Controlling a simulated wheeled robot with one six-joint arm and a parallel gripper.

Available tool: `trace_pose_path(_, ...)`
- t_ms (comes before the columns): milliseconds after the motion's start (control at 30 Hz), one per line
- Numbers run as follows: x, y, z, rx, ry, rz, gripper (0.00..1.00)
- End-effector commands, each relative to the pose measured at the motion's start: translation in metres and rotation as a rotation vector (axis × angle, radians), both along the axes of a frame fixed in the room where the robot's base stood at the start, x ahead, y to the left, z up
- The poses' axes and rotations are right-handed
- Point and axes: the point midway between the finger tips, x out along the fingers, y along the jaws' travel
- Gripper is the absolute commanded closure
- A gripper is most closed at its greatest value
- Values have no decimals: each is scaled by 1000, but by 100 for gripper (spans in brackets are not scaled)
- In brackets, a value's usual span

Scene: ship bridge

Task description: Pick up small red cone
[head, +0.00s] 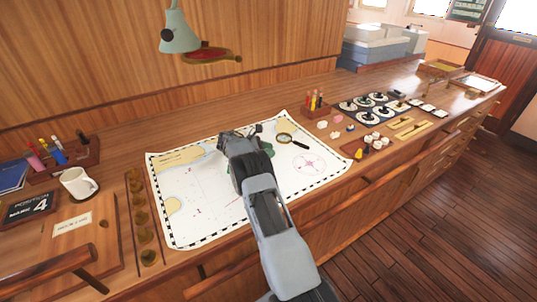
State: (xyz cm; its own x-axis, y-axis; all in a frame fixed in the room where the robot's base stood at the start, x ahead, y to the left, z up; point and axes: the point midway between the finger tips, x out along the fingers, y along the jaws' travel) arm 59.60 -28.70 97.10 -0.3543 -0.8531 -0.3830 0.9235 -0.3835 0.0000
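A small cone-like piece (358,153), orange-yellow with some red, stands on the wooden counter just right of the chart; it is too small to be sure it is the red cone. My arm reaches from the bottom over the chart (185,215). My gripper (247,130) is at the arm's far end, above the chart and well left of the cone-like piece. Its fingers are partly hidden by the wrist, and I cannot tell if they are open. A dark green thing (266,149) shows beside the wrist, partly hidden.
A magnifying glass (284,138) lies on the chart. White round pieces (376,138) stand close behind the cone-like piece. A white mug (78,184) stands at left. The counter's front edge has a rail.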

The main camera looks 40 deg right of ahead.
Motion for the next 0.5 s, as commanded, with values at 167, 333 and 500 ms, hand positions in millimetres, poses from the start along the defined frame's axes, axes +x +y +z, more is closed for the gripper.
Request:
trace_pose_path(167,0,0,0,0,0,0,83)
trace_pose_path(333,0,0,0,0,0,0,99)
trace_pose_path(500,0,0,0,0,0,0,100)
